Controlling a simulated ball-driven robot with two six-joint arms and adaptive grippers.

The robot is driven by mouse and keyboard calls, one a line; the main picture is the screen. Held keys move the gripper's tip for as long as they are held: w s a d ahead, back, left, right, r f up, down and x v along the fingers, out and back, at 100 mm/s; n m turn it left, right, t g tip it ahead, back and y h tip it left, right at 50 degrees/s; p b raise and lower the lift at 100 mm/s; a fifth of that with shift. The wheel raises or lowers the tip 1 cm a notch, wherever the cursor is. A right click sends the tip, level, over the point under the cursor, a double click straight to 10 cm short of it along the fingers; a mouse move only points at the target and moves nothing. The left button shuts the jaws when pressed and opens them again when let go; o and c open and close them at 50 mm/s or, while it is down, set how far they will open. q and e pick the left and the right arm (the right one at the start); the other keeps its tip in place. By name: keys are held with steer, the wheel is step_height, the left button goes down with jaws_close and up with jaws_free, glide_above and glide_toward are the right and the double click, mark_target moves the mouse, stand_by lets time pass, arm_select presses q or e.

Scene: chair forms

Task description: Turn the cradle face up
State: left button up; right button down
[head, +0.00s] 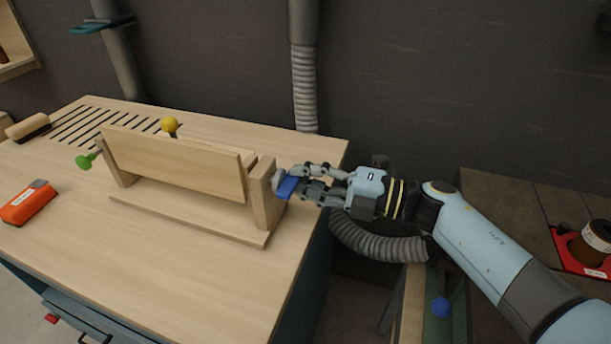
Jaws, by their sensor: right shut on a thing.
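The cradle (175,165) is a wooden board hung between two upright posts on a flat wooden base (190,213), on the workbench. Its broad plain side faces me, tilted near upright. A green knob (86,161) sits at its left end and a yellow knob (169,125) shows behind its top edge. My right gripper (298,186) is at the right post (264,194), shut on a blue handle (287,187) at that end. The cradle's far side is hidden. My left gripper is not in view.
The workbench (90,250) has slots at the back left. An orange tool (28,203) lies at the left, and a brush (28,127) lies behind it. A hose (305,90) hangs behind the bench. The front of the bench top is clear.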

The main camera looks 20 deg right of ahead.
stand_by(0.3)
steer(key=c, duration=1.3)
jaws_free()
steer(key=shift+c, duration=0.2)
steer(key=v, duration=1.2)
steer(key=shift+f, duration=0.1)
